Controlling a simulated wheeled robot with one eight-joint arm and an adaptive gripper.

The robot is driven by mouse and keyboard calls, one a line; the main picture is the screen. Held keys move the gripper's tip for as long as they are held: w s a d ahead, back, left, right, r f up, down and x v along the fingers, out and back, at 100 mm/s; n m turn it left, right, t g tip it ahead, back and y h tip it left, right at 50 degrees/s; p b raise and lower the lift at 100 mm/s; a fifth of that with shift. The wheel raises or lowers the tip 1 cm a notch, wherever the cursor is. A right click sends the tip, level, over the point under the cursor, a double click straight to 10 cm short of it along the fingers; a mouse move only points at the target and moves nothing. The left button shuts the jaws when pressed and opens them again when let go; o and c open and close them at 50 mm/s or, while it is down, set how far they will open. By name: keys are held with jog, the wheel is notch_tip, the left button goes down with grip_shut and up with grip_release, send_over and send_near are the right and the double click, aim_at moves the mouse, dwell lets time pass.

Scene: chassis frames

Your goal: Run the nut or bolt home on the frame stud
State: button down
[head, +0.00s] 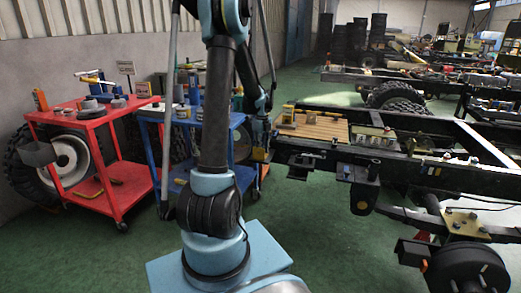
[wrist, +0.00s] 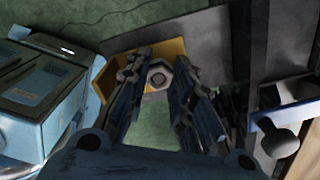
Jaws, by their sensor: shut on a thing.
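In the wrist view, a grey hex nut or bolt head (wrist: 158,76) sits between the tips of my gripper (wrist: 160,82). My gripper is shut on it, with a finger on each side. A yellow plate (wrist: 178,47) shows behind and around the nut. Any stud thread is hidden from this angle. In the head view, my gripper (head: 261,148) hangs low at the left end of the dark chassis frame (head: 325,157). The nut is too small to make out there, and I cannot tell how far it is seated.
A red cart (head: 95,112) and a blue cart (head: 212,123) with tools stand to the left. A wooden board (head: 318,127) lies on the frame. Green floor (head: 325,235) is open in front.

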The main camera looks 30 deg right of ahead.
jog(key=shift+w+d, duration=0.3)
jog(key=shift+d, duration=0.05)
jog(key=m, duration=0.6)
jog(key=shift+d, duration=0.1)
jog(key=shift+s, duration=0.1)
jog(key=c, duration=1.3)
grip_release()
jog(key=shift+f, duration=0.1)
jog(key=shift+c, duration=1.2)
jog(key=shift+a, duration=0.2)
jog(key=shift+s, duration=0.1)
jog(key=n, duration=1.2)
